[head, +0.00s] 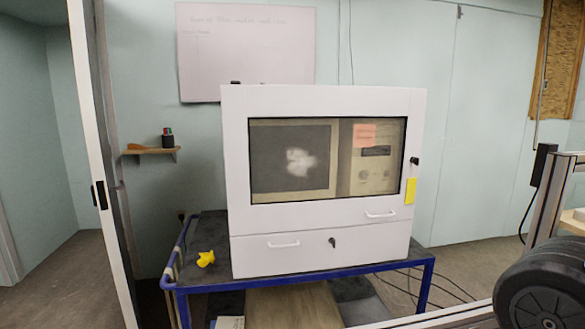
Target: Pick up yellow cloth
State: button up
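A small crumpled yellow cloth (206,259) lies on the dark top of a blue-framed cart (196,233), near its left front corner. It is left of a large white cabinet (327,251) that stands on the same cart, with a gap between them. My gripper is not in view.
The cabinet has a dark window, two handles and a yellow note (410,191) on its right edge. A white door edge (100,150) stands left of the cart. Black wheels (540,290) and a metal frame fill the lower right. Cables lie on the floor right of the cart.

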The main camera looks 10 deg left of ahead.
aim_at(207, 257)
jog(key=i+j, duration=0.2)
jog(key=j, duration=0.45)
jog(key=i+j, duration=0.25)
jog(key=j, duration=0.45)
jog(key=i+j, duration=0.2)
jog(key=j, duration=0.45)
jog(key=i+j, duration=0.2)
jog(key=j, duration=0.45)
jog(key=i+j+z, duration=0.1)
jog(key=i+j, duration=0.15)
jog(key=j, duration=0.4)
jog(key=i+j, duration=0.2)
jog(key=j, duration=0.5)
jog(key=i+j, duration=0.2)
jog(key=j, duration=0.45)
jog(key=i+j, duration=0.15)
jog(key=j, duration=0.55)
